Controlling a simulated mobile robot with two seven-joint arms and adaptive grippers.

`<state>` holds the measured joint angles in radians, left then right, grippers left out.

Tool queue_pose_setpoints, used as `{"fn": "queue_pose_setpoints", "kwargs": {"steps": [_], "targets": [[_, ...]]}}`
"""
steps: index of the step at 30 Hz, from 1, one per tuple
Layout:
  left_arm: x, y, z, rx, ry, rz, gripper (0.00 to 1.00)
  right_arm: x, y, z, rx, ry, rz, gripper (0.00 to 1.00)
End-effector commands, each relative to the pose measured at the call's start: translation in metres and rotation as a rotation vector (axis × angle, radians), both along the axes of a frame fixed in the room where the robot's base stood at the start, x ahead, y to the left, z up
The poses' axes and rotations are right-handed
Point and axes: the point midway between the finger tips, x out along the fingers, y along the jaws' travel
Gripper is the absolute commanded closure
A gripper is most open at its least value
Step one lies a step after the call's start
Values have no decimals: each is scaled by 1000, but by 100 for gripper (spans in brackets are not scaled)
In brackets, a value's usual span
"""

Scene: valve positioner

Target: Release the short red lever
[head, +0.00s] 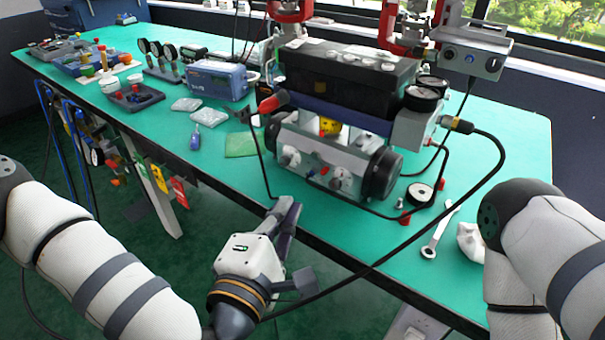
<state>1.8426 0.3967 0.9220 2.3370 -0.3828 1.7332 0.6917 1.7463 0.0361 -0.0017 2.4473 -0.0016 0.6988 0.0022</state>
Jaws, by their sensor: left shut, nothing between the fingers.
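The valve positioner (345,75) stands on the green bench, with a black top box and a grey lower body. A short red lever (273,103) sticks out from its left side, tilted slightly upward. My left gripper (288,212) is in front of the bench's front edge, below and apart from the lever. It is shut and holds nothing. My right arm (540,240) shows at the right edge, but its gripper is out of view.
A black cable (455,210) loops from the positioner past my left gripper. A wrench (437,232) and a crumpled white item (470,243) lie at right. A blue case (216,80) and a screwdriver-like tool (196,137) are left of the positioner. Windows stand behind.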

Motion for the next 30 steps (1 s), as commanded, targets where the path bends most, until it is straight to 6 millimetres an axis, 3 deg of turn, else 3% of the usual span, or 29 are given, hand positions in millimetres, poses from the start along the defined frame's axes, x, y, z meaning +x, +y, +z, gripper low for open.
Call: {"fn": "queue_pose_setpoints", "kwargs": {"steps": [6,19,30], "targets": [[9,-3,-1,3,-1,-1,100,0,0,0,0,1,0,100],[83,-26,-9,4,1,-2,100,-5,0,-6,0,16,1,100],[95,-30,-9,4,2,-4,100,-5,0,-6,0,18,1,100]]}}
